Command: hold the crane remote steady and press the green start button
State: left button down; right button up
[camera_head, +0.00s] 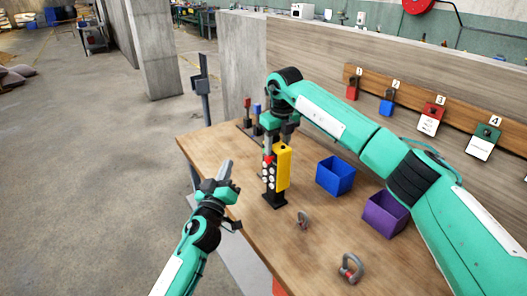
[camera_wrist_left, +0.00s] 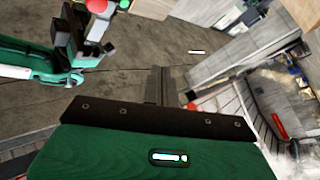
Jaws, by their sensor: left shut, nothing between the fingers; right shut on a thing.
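The yellow crane remote (camera_head: 283,168) stands upright on a dark base on the table, its black button face with a red button and several pale buttons turned left. My right gripper (camera_head: 281,140) is shut on the remote's upper part from above. My left gripper (camera_head: 228,168) is shut and empty, left of the remote and apart from it; its fingertips also show in the left wrist view (camera_wrist_left: 160,84). At that view's top left, a red button (camera_wrist_left: 97,6) and a small green spot (camera_wrist_left: 124,4) show, cut by the edge. I cannot pick out the green button in the head view.
A blue bin (camera_head: 336,177) and a purple bin (camera_head: 384,214) stand right of the remote. Two shackles (camera_head: 303,220) (camera_head: 351,268) lie in front. Red and blue-topped items (camera_head: 252,112) stand behind. Numbered padlocks (camera_head: 387,102) hang on the back board.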

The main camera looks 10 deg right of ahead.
aim_at(275, 172)
pick_arm(q)
jog(key=w+d, duration=0.4)
jog(key=d, duration=0.4)
dwell(0.4)
jog(key=shift+d, duration=0.1)
dwell(1.8)
